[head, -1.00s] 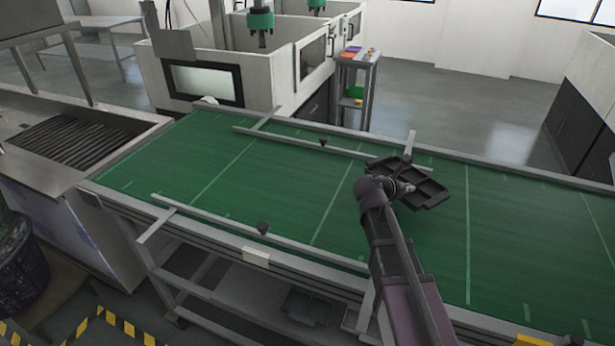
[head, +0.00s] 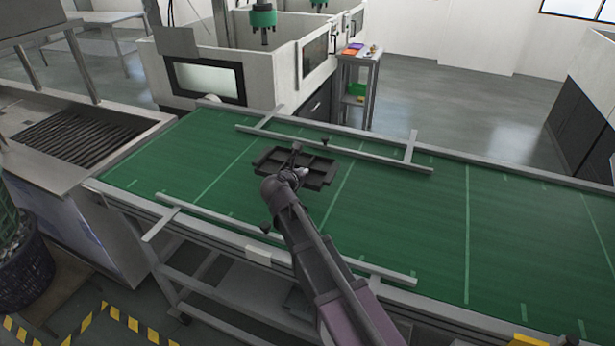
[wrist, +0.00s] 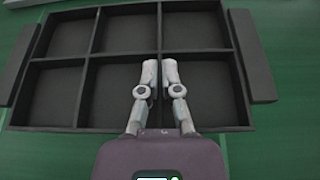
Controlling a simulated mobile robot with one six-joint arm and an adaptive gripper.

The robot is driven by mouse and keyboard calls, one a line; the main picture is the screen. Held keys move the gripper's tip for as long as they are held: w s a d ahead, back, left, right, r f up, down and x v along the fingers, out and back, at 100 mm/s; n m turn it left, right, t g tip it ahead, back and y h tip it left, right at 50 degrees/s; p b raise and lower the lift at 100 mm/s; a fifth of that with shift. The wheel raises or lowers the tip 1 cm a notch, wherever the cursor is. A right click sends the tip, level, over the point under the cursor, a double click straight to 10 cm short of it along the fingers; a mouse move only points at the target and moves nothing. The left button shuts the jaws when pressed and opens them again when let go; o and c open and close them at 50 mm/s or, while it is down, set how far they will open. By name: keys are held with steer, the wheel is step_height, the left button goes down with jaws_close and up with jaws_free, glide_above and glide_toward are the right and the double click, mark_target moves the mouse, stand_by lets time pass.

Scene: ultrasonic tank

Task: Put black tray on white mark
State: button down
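The black tray (head: 325,176) is over the green belt in the head view, left of the belt's middle, between two pale cross lines. It has several compartments and side flanges. In the wrist view the tray (wrist: 75,59) fills most of the picture. My gripper (wrist: 160,74) has its two fingers close together around the tray's middle divider, shut on it. In the head view my gripper (head: 298,172) reaches into the tray from the front. Whether the tray touches the belt cannot be told. Pale lines cross the belt, one left of the tray (head: 229,170) and one right (head: 334,203).
Metal guide rails lie along the belt's far side (head: 340,151) and near side (head: 220,227), with dark knobs. A metal sink unit (head: 50,180) stands at the left end. The belt's right part is clear. White machines (head: 290,75) stand behind.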

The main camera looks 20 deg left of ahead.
steer(key=shift+a, duration=0.1)
stand_by(0.3)
steer(key=b, duration=0.6)
glide_above(302, 202)
step_height(302, 202, down, 6)
steer(key=shift+s+f, duration=0.1)
steer(key=shift+f, duration=0.05)
steer(key=shift+f+b, duration=1.9)
steer(key=shift+b, duration=0.1)
steer(key=shift+f, duration=0.1)
steer(key=c, duration=0.8)
jaws_free()
